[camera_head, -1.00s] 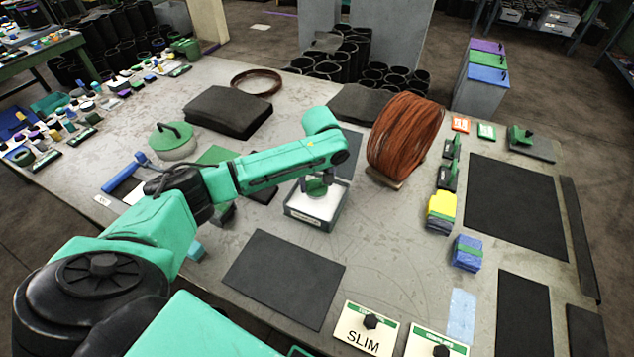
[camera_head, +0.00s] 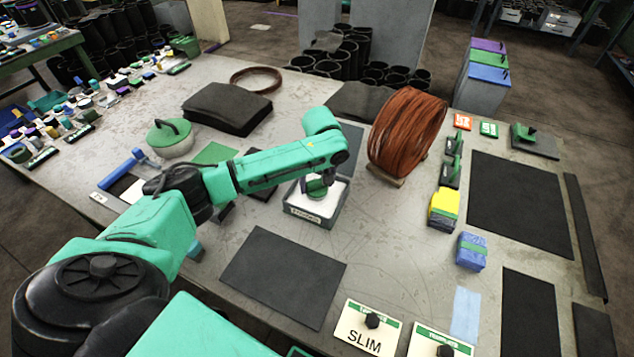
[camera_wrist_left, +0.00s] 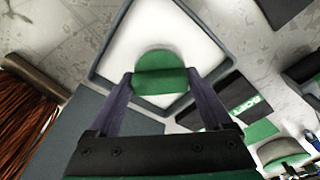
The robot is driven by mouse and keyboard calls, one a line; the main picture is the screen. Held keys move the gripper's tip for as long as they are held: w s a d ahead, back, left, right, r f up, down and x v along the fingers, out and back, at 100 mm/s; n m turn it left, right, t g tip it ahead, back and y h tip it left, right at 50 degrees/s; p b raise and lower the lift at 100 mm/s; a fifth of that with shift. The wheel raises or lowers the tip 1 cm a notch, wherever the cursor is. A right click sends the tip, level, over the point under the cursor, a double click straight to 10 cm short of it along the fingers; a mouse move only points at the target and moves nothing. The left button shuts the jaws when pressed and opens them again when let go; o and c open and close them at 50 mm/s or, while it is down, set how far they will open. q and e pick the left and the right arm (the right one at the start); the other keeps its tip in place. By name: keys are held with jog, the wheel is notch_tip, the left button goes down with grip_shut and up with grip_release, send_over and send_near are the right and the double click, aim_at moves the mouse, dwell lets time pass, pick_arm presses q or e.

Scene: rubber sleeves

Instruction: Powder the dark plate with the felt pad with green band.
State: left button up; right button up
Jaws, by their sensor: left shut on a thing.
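My left gripper (camera_head: 318,178) is shut on the felt pad with green band (camera_head: 316,190), whose green top and darker band show between the fingers in the left wrist view (camera_wrist_left: 160,72). The pad is in the grey-rimmed tray of white powder (camera_head: 304,216), and its underside is hidden, so I cannot tell whether it touches the powder. The tray also shows in the left wrist view (camera_wrist_left: 100,62). A flat dark plate (camera_head: 283,277) lies on the table in front of the tray. Other dark sheets (camera_head: 518,203) lie at the right. My right gripper is not in view.
An orange-brown wire coil (camera_head: 405,135) stands right of the tray. A yellow block (camera_head: 443,208) and a blue block (camera_head: 471,251) sit further right. A SLIM card (camera_head: 367,329) lies at the front edge. A lidded bowl (camera_head: 171,139) stands left. Bare table separates tray and plate.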

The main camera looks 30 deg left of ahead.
aim_at(316, 180)
pick_arm(q)
jog(key=shift+f, duration=0.4)
dwell(0.4)
jog(key=shift+s+f+p, duration=0.1)
jog(key=shift+f+p, duration=0.05)
jog(key=shift+p, duration=0.25)
dwell(1.6)
notch_tip(316, 180, up, 7)
jog(key=p, duration=0.9)
jog(key=shift+r, duration=0.2)
jog(key=shift+f, duration=0.1)
